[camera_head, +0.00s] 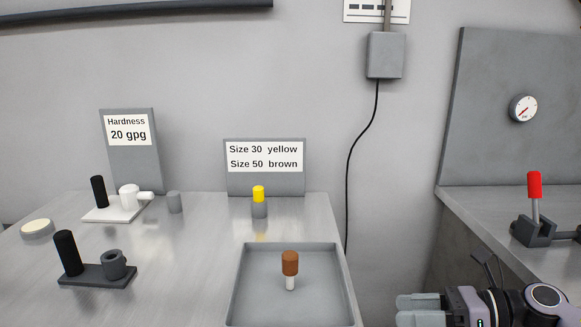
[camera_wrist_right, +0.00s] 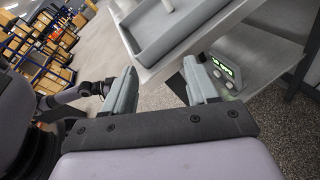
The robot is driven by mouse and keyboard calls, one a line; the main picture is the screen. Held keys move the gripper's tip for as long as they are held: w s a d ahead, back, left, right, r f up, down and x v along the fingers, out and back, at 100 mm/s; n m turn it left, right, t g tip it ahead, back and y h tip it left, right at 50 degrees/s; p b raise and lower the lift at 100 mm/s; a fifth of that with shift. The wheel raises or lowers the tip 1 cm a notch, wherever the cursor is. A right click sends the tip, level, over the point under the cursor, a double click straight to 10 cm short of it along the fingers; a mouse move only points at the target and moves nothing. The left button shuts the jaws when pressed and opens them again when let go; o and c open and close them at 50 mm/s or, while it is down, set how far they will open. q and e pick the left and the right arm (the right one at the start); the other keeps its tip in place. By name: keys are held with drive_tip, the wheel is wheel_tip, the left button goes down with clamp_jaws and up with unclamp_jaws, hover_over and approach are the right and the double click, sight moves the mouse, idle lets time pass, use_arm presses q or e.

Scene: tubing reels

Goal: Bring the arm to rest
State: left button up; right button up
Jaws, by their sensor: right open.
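My right gripper (camera_head: 404,309) is at the bottom right of the head view, in the gap between the two benches. It is open. In the right wrist view its two fingers (camera_wrist_right: 162,82) stand apart with nothing between them, and the edge of a bench with a tray shows beyond. My left gripper does not show in the head view. Part of an arm (camera_wrist_right: 85,91) shows at the left of the wrist view.
A grey tray (camera_head: 241,297) holds a brown-topped piece (camera_head: 290,264). Behind it stands a yellow-topped piece (camera_head: 259,195). Black-handled fixtures (camera_head: 97,274) stand at left. A red-handled lever (camera_head: 534,200) stands on the right bench. A black cable (camera_head: 348,160) hangs between the benches.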

drive_tip(key=s+d+f+m+t+h, duration=0.2)
drive_tip(key=s+d+f+m+h, duration=0.2)
drive_tip(key=s+d+f+m, duration=0.55)
drive_tip(key=s+d+f+m+t+h, duration=0.15)
drive_tip(key=f+m+h, duration=0.4)
drive_tip(key=m, duration=0.85)
drive_tip(key=s+d+f+m+t+h, duration=0.1)
drive_tip(key=s+d+f+m+h, duration=0.4)
drive_tip(key=f+m, duration=0.55)
drive_tip(key=s+a+r+m+y+p, duration=0.1)
drive_tip(key=a+m, duration=0.4)
drive_tip(key=a, duration=0.3)
drive_tip(key=s+a+r+m+t+y+p, duration=0.1)
drive_tip(key=a+m, duration=0.4)
drive_tip(key=a, duration=0.3)
drive_tip(key=shift+s+a+p, duration=0.2)
drive_tip(key=shift+s+p, duration=0.1)
drive_tip(key=shift+s, duration=0.05)
